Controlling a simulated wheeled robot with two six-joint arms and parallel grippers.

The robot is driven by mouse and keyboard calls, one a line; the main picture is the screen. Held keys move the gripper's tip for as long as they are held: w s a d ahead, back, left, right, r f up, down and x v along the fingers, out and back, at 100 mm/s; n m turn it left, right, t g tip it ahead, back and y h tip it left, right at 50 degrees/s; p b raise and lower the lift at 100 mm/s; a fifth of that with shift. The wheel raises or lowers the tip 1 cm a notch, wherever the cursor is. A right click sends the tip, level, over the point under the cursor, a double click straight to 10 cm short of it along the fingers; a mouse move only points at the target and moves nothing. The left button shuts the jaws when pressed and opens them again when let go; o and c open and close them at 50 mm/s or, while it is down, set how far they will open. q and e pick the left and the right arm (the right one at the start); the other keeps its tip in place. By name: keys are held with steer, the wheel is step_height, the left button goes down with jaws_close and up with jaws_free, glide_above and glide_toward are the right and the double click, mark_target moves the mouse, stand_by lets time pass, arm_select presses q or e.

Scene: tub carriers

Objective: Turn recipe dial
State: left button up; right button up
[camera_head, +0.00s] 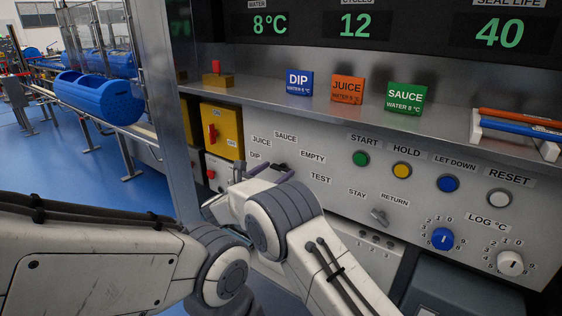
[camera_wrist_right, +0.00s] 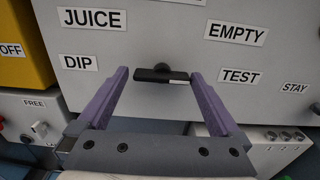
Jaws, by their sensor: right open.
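The recipe dial is a black bar-shaped knob (camera_wrist_right: 160,75) on the grey panel, with JUICE and DIP labels to its left and EMPTY and TEST to its right. Its bar lies nearly level, with a white mark near its right end. In the head view the dial (camera_head: 280,166) is small and partly covered by my right gripper (camera_head: 271,170). My right gripper (camera_wrist_right: 159,74) is open, its purple fingers on either side of the bar. The right end is close to the right finger; I cannot tell whether they touch. My left gripper does not show.
DIP (camera_head: 299,84), JUICE (camera_head: 348,90) and SAUCE (camera_head: 407,98) blocks stand on the shelf above. START (camera_head: 361,158) and HOLD (camera_head: 402,170) buttons and a STAY/RETURN switch (camera_head: 380,216) lie right. A yellow box (camera_head: 222,130) and metal post (camera_head: 170,110) stand left.

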steer(key=shift+w+d, duration=0.25)
steer(key=shift+w, duration=0.1)
